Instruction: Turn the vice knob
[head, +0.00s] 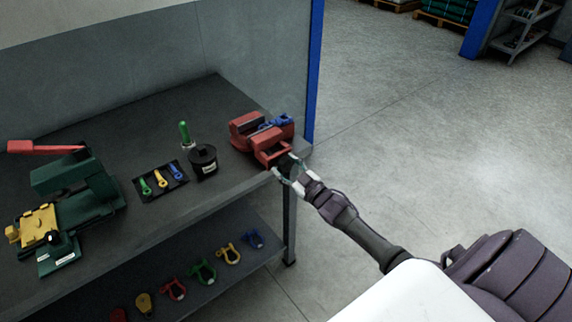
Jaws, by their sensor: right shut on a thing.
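A red vice (246,133) stands on the right end of the dark workbench, near its front edge. Its dark knob (287,161) is at the front, facing my arm, and is partly hidden by my fingers. My right gripper (284,170) reaches in from the lower right and is shut on the vice knob. A blue piece (277,121) lies on top of the vice, at its jaws. My left gripper is not in view.
Several coloured shackles lie on the lower shelf (190,291). The floor (430,130) to the right is clear.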

